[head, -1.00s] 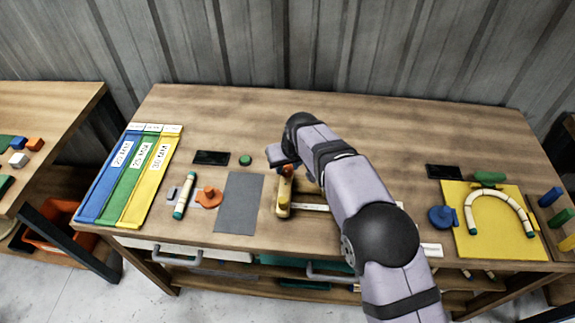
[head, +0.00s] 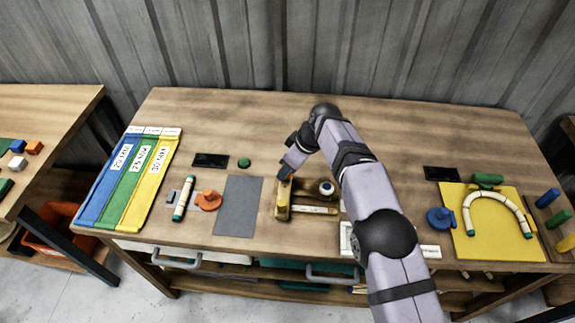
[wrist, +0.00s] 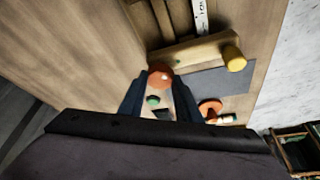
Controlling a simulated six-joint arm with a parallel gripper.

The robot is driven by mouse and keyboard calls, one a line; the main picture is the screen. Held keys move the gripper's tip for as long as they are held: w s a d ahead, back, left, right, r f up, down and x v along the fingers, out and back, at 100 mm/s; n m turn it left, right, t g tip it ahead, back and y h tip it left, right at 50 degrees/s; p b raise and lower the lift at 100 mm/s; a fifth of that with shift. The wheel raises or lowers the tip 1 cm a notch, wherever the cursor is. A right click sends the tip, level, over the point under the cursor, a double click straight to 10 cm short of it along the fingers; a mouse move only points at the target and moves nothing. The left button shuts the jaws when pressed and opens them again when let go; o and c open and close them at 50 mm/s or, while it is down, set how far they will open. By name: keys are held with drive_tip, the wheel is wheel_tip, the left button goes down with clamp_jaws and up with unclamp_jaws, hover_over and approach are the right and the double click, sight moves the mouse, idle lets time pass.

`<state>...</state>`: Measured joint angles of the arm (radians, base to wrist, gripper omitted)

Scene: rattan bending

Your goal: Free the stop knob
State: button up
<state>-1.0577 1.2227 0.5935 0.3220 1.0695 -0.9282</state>
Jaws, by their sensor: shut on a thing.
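A red-orange round knob (wrist: 160,76) sits between my gripper's fingertips (wrist: 161,88) in the wrist view. It is at the near end of a wooden bar (wrist: 195,52), which bears a yellow knob (wrist: 234,58) at its other end. My gripper is shut on the red-orange knob. The fingers largely hide the red-orange knob there.
A white-and-dark round piece (head: 326,188) stands right of the bar. A grey mat (head: 238,205) and an orange clamp-like piece (head: 208,200) lie left. A yellow board (head: 500,235) with a bent rattan arch (head: 497,199) is at right. The table's back strip is clear.

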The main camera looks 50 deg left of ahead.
drive_tip(key=shift+n+p, duration=0.5)
drive_tip(key=shift+n, duration=0.1)
idle(0.3)
drive_tip(key=o, duration=1.1)
drive_tip(key=shift+c, duration=0.2)
drive_tip(key=shift+w+r, duration=0.1)
drive_tip(key=b+v, duration=0.3)
drive_tip(key=v, duration=0.4)
drive_tip(key=shift+w+r, duration=0.1)
